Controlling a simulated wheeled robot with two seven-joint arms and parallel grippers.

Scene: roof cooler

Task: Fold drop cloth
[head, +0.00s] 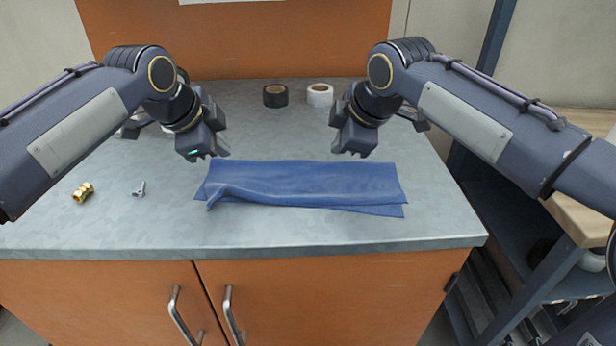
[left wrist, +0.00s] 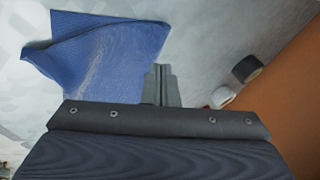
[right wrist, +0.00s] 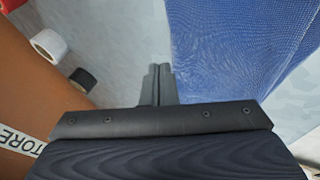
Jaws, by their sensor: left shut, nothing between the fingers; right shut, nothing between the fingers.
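The blue drop cloth (head: 305,184) lies on the grey worktop as a wide, flat folded strip. Its front edge is uneven, with a lower layer showing at the front right and a rumpled corner at the front left. My left gripper (head: 205,157) is shut and empty above the worktop by the cloth's back left corner; the cloth (left wrist: 110,60) is beside its fingers in the left wrist view. My right gripper (head: 352,153) is shut and empty just behind the cloth's back edge, right of its middle. The cloth (right wrist: 235,50) also shows beside its fingers in the right wrist view.
A black tape roll (head: 275,96) and a white tape roll (head: 320,95) stand at the back of the worktop (head: 420,225). A brass fitting (head: 83,192) and a small grey metal part (head: 139,189) lie at the left. The front strip of worktop is clear.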

